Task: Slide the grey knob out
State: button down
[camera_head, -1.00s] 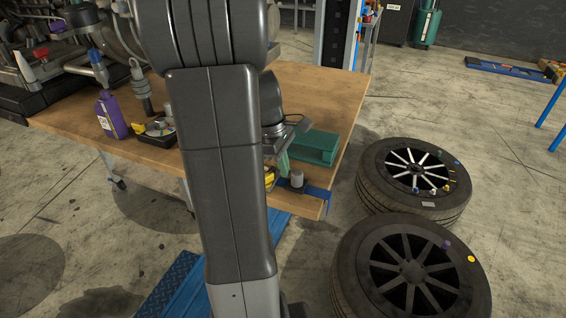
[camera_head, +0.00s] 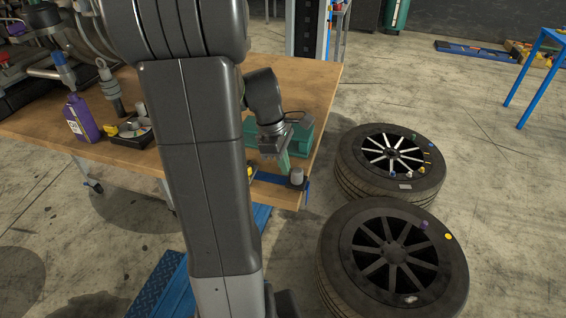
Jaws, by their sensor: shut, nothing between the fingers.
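The grey knob (camera_head: 297,176) is a short upright cylinder at the right end of a blue strip (camera_head: 271,178), close to the table's front right corner. My gripper (camera_head: 284,164) points down just left of the knob, its green fingers shut with nothing held. The fingers are beside the knob; I cannot tell whether they touch it. My own arm hides part of the table left of the gripper.
A green box (camera_head: 304,135) stands behind my gripper on the wooden table (camera_head: 318,82). A purple bottle (camera_head: 82,118) is at the left. Two tyres, one farther (camera_head: 350,181) and one nearer (camera_head: 335,264), lie on the floor to the right.

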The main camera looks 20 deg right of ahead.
jog(key=p+v, duration=0.8)
jog(key=v, duration=0.1)
jog(key=shift+r, duration=0.4)
jog(key=shift+f, duration=0.2)
jog(key=b+x, duration=0.8)
jog(key=x, duration=0.1)
jog(key=shift+f+b, duration=0.3)
jog(key=shift+f, duration=0.1)
jog(key=shift+r, duration=0.15)
